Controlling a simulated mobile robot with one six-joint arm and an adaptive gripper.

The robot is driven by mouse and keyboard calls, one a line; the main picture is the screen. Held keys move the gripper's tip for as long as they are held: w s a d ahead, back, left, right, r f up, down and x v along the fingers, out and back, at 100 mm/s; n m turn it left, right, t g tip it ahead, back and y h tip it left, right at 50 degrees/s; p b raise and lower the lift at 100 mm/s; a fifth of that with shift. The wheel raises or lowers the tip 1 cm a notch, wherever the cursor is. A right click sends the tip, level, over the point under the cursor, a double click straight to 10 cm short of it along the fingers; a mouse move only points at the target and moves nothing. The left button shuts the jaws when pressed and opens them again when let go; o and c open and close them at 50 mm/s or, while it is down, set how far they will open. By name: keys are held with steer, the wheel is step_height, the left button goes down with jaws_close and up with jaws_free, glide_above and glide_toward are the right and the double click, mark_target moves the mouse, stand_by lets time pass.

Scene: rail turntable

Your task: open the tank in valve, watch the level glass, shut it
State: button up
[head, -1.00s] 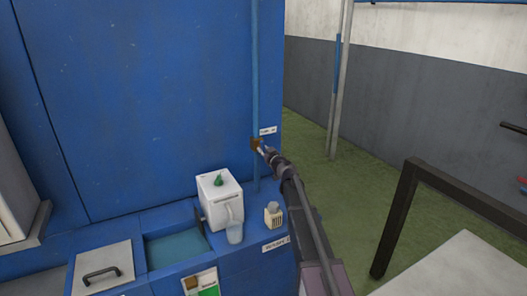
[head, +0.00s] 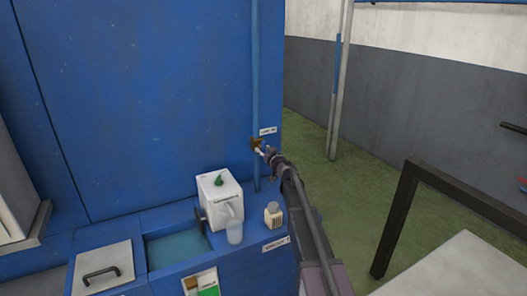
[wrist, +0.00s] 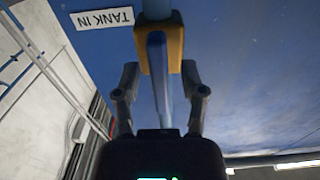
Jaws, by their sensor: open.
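The tank in valve is a brass-coloured body (head: 257,144) on a thin vertical blue pipe, beside a small white label. In the wrist view the valve body (wrist: 175,48) is close ahead, and its upside-down label (wrist: 103,18) reads TANK IN. A blue lever (wrist: 157,75) extends from the valve toward me, between my fingers. My gripper (head: 266,152) is open at the valve; in the wrist view its fingers (wrist: 160,92) stand apart on either side of the lever, with gaps visible. I cannot identify the level glass for certain; a narrow blue strip (head: 337,65) shows beside a grey pole.
A white box (head: 218,200) with a green top knob, a clear cup (head: 235,232) and a small beige container (head: 273,216) stand on the blue ledge below the valve. A sink-like basin (head: 177,246) is left. A dark-framed table (head: 450,265) stands right, with open green floor between.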

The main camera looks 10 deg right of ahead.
steer(key=v, duration=1.2)
stand_by(0.5)
steer(key=s+a+f+n+g+y+p, duration=0.1)
steer(key=s+a+f+g, duration=0.35)
steer(key=s, duration=0.25)
steer(key=s+a+f+n+g+y+p, duration=0.1)
steer(key=s+a+f+g, duration=0.3)
steer(key=s+a, duration=0.25)
steer(key=s+d+f+m+g+h, duration=0.1)
steer(key=s+d+f+g+h, duration=0.1)
steer(key=s, duration=0.5)
steer(key=s+d+f+m+g+h+p, duration=0.1)
steer(key=s+d+f+m+g+h, duration=0.1)
steer(key=s, duration=0.4)
steer(key=s+d+f+m+g+h+p, duration=0.1)
steer(key=s+d+f+m+g+h, duration=0.1)
steer(key=s, duration=0.5)
steer(key=d+g+h, duration=0.1)
steer(key=g, duration=0.1)
steer(key=shift+s+g+h, duration=0.3)
steer(key=shift+s+g, duration=0.05)
